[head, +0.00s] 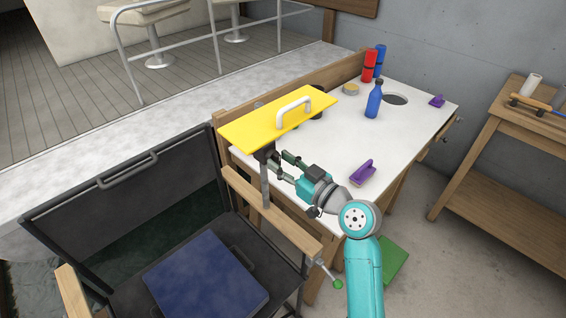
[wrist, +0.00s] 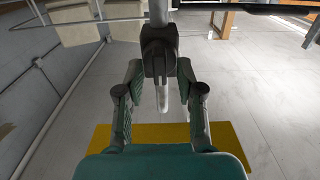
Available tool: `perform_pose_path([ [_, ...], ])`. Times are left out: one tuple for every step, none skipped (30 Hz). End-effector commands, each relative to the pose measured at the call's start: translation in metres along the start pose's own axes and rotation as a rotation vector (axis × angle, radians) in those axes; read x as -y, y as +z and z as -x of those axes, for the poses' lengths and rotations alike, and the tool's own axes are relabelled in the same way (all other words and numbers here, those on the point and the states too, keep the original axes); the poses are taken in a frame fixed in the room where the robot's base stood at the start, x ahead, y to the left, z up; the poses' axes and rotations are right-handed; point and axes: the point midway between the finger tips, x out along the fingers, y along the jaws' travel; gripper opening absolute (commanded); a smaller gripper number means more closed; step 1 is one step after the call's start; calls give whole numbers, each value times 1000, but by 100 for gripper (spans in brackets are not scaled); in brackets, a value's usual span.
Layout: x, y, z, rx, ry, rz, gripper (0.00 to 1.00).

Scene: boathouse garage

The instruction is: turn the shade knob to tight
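A yellow shade panel (head: 262,122) with a white handle (head: 294,105) sits on top of a grey metal pole (head: 265,185) at the table's left end. A dark knob or clamp (head: 265,152) is on the pole just under the panel. In the wrist view the dark knob (wrist: 158,52) is straight ahead, by my fingertips. My gripper (head: 280,163) is to the right of the knob, with its fingers (wrist: 160,72) spread apart on either side of it. Whether they touch it is unclear. Marks for tight are not readable. The yellow panel (wrist: 235,150) shows behind the fingers.
The white table (head: 330,150) holds a blue bottle (head: 374,101), red and blue cylinders, a round tin (head: 351,89) and purple-handled items (head: 362,173). A wooden shelf (head: 500,150) stands at right.

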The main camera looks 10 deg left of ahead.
Motion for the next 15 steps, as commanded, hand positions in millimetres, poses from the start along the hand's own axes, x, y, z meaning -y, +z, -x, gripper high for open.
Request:
perform_pose_path([
  [0, 0, 0, 0, 0, 0, 20],
  [0, 0, 0, 0, 0, 0, 12],
  [0, 0, 0, 0, 0, 0, 2],
  [0, 0, 0, 0, 0, 0, 0],
  [0, 0, 0, 0, 0, 0, 0],
  [0, 0, 0, 0, 0, 0, 0],
  [0, 0, 0, 0, 0, 0, 0],
  [0, 0, 0, 0, 0, 0, 0],
  [0, 0, 0, 0, 0, -1, 0],
  [0, 0, 0, 0, 0, -2, 0],
  [0, 0, 0, 0, 0, -3, 0],
  [0, 0, 0, 0, 0, -7, 0],
  [0, 0, 0, 0, 0, -12, 0],
  [0, 0, 0, 0, 0, -18, 0],
  [0, 0, 0, 0, 0, -27, 0],
])
